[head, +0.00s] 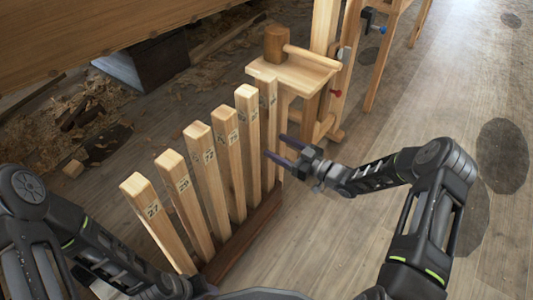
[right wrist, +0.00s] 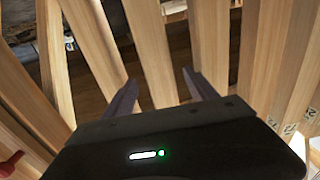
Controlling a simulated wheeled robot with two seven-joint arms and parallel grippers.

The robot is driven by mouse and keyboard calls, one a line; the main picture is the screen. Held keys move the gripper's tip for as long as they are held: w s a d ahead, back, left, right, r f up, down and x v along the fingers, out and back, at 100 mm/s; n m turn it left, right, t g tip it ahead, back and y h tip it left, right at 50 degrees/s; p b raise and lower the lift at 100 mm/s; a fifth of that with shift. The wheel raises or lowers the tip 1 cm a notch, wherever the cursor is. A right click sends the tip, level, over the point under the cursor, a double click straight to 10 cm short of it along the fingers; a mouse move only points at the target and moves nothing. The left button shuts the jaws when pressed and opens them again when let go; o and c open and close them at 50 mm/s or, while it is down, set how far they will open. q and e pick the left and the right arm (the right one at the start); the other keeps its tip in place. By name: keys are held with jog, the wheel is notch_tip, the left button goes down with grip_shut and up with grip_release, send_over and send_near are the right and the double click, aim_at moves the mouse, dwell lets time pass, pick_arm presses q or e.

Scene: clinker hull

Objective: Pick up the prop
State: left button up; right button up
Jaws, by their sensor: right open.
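The props are several pale square wooden posts with small black numbers near their tops. They stand in a row, leaning slightly, in a dark wooden rack (head: 245,238) in the head view. The nearest prop (head: 153,220) seems to read 27, and the farthest prop (head: 268,125) is at the back end. My right gripper (head: 273,144) is open, just right of the farthest props, its fingers pointing at them. In the right wrist view a post (right wrist: 150,50) shows between the fingers (right wrist: 160,77); I cannot tell its depth. My left arm is at lower left; its gripper is not seen.
A wooden bench (head: 295,75) with a mallet-like block (head: 276,43) stands behind the row, with clamps beside it. Wood shavings (head: 90,105) and a dark box (head: 150,65) lie at upper left under the hull planks (head: 90,30). The floor at right is open.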

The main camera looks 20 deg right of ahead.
aim_at(272, 143)
jog(key=b+x, duration=0.2)
jog(key=x, duration=0.2)
jog(key=shift+f, duration=0.15)
jog(key=shift+w+a, duration=0.35)
jog(key=shift+w, duration=0.1)
jog(key=shift+c, duration=0.4)
grip_shut()
jog(key=shift+r, duration=0.25)
